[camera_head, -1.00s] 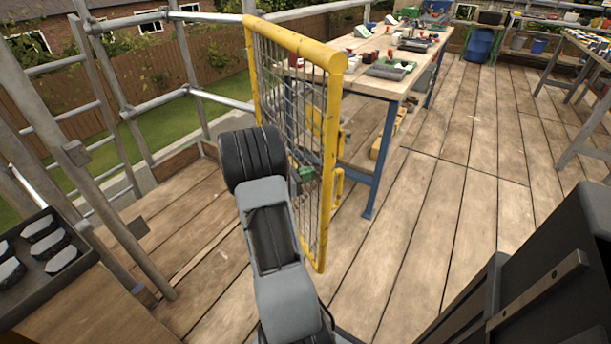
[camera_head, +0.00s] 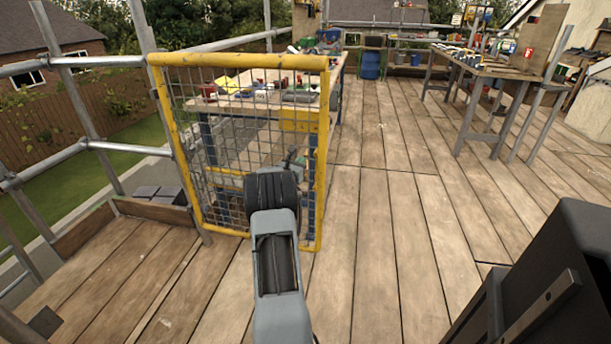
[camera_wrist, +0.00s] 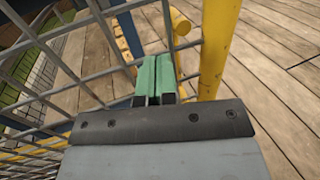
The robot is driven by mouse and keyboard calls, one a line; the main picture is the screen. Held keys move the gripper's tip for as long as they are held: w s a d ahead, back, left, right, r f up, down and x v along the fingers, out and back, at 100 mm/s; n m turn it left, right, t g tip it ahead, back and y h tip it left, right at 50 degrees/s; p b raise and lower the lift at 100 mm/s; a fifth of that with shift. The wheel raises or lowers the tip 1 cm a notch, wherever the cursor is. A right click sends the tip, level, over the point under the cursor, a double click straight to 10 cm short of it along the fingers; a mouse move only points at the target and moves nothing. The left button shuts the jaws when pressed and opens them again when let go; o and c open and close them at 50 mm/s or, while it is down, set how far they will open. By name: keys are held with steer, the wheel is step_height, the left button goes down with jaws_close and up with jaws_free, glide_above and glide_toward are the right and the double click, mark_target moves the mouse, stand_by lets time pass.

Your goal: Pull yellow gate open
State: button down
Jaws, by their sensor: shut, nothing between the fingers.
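The yellow gate (camera_head: 240,61) has a tubular frame with grey wire mesh and stands upright ahead of me, left of centre. Its right upright also shows in the wrist view (camera_wrist: 218,45). A short yellow bar end (camera_wrist: 181,21), apparently the handle, sticks out beside that upright. My gripper (camera_wrist: 155,78) has green fingers pressed together with nothing between them. They sit in front of the mesh, just left of the right upright and below the bar end. I cannot tell whether they touch the gate. In the head view my wrist partly hides the gate's lower right part.
A workbench (camera_head: 290,98) with tools stands behind the gate. Scaffold rails (camera_head: 120,147) run along the left edge. The plank floor (camera_head: 400,200) on the right is clear.

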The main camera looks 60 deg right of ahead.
steer(key=shift+w+d+t, duration=0.25)
steer(key=shift+d+t, duration=0.05)
steer(key=shift+d, duration=0.6)
steer(key=s+a, duration=0.4)
steer(key=a, duration=1)
steer(key=a+r+m+g+y+p, duration=0.2)
steer(key=a+r+m+y+p, duration=0.2)
steer(key=a+r+m+p, duration=0.7)
steer(key=s+a+r+m+t+y+p, duration=0.1)
steer(key=a+r+y+p, duration=0.3)
steer(key=a, duration=0.8)
steer(key=s+a+r+m+t+y+p, duration=0.2)
steer(key=a+r+y+p, duration=0.3)
steer(key=a+r+p, duration=0.3)
steer(key=s+a+r+m+t+y+p, duration=0.1)
steer(key=a+r+y+p, duration=0.4)
steer(key=a, duration=1.2)
step_height(320, 180, up, 4)
steer(key=m+t+p, duration=0.1)
steer(key=m, duration=0.1)
steer(key=shift+s+m+t, duration=0.25)
steer(key=shift+m+t, duration=0.05)
